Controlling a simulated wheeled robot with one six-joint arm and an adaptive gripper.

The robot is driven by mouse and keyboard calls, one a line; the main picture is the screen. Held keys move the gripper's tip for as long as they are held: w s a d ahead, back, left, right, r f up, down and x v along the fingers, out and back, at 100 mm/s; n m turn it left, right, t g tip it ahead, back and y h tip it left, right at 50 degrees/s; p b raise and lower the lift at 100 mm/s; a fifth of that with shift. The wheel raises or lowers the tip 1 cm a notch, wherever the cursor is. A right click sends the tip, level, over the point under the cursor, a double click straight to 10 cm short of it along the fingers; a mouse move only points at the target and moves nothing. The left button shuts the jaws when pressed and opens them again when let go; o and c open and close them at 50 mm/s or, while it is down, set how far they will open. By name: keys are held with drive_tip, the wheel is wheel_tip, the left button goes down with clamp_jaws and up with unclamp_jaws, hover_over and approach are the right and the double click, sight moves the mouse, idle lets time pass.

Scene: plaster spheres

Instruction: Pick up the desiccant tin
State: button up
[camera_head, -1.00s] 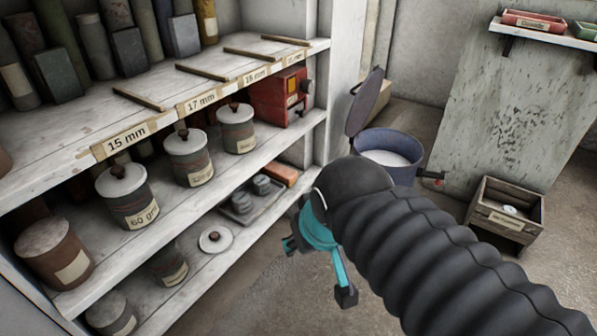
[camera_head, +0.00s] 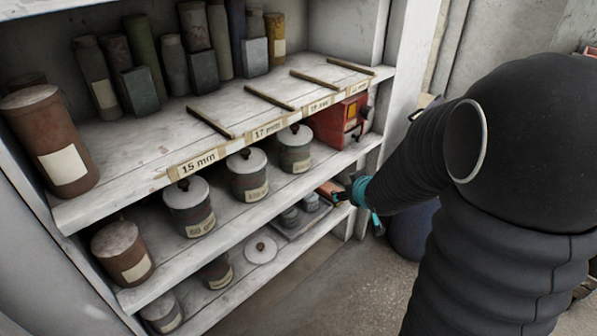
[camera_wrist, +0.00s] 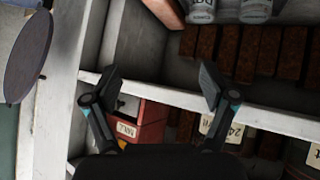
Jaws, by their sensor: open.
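Two small grey tins, one at left (camera_head: 289,217) and one at right (camera_head: 310,203), stand side by side on a tray (camera_head: 318,222) on the lower shelf. In the wrist view two pale labelled tins, one (camera_wrist: 201,12) and another (camera_wrist: 255,10), are cut off by the top edge. Their lettering is only partly legible, so I cannot tell which tin is the desiccant one. My gripper (camera_head: 347,195) is at the shelf's right end, right of the tins and close to an orange-brown brick (camera_head: 328,190). In the wrist view my gripper (camera_wrist: 160,78) is open and empty, its fingers wide apart.
Larger lidded jars (camera_head: 247,175) and a red box (camera_head: 342,122) stand on the middle shelf above. A loose white lid (camera_head: 261,250) lies left of the tray. The right shelf post (camera_head: 398,70) is beside my arm. Brown blocks (camera_wrist: 240,50) show in the wrist view.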

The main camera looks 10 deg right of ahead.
sight(312, 198)
drive_tip(key=w+a+f+y, duration=0.1)
drive_tip(key=w+a+f, duration=0.1)
drive_tip(key=w+f, duration=0.1)
drive_tip(key=w+a+f+n+y+p, duration=0.1)
drive_tip(key=w+a+f+y, duration=0.1)
drive_tip(key=f, duration=0.3)
drive_tip(key=w+a+f+y, duration=0.2)
drive_tip(key=w+f, duration=0.2)
drive_tip(key=w, duration=0.1)
drive_tip(key=shift+a+f+n+t+p, duration=0.3)
drive_tip(key=shift+a+f+n+t, duration=0.05)
drive_tip(key=shift+f+n+t, duration=0.05)
drive_tip(key=shift+d+x, duration=0.1)
drive_tip(key=shift+x, duration=1.2)
drive_tip(key=shift+d+x, duration=0.15)
drive_tip(key=shift+x, duration=1.15)
drive_tip(key=shift+w, duration=0.1)
drive_tip(key=shift+c, duration=0.2)
drive_tip(key=c, duration=1.3)
